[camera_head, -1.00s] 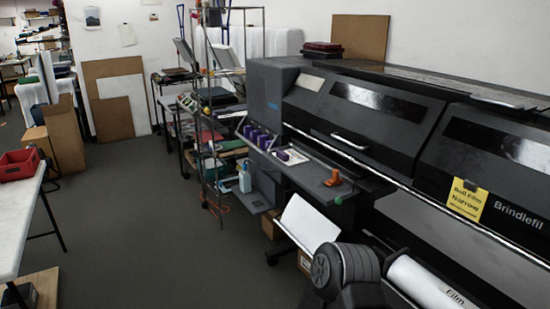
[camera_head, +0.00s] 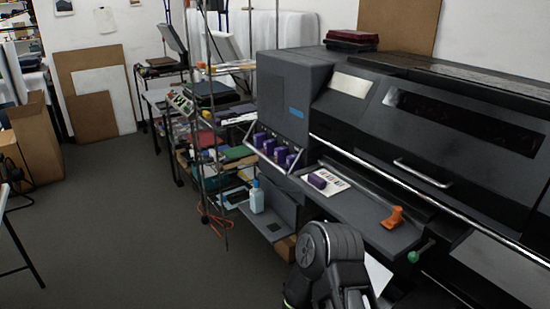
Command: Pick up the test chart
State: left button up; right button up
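A small white sheet with dark and coloured patches (camera_head: 336,184), which looks like the test chart, lies flat on the printer's grey front shelf (camera_head: 365,209). A purple block (camera_head: 317,181) rests on or against its left part and hides some of it. An orange tool (camera_head: 394,217) sits on the same shelf to the right. One of my dark arm links shows at the bottom centre, in front of and below the shelf. Neither gripper's fingers are in view.
A large dark printer (camera_head: 400,130) fills the right side. Several purple cartridges (camera_head: 274,149) sit in a rack left of the shelf. A light blue bottle (camera_head: 257,197) stands on a lower ledge. A wire shelf unit (camera_head: 205,120) stands further left. The grey floor (camera_head: 120,220) is open at left.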

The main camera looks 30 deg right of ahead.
aim_at(325, 182)
jog(key=i+j, duration=0.1)
jog(key=i, duration=2.9)
jog(key=l+z, duration=0.1)
jog(key=z, duration=3.95)
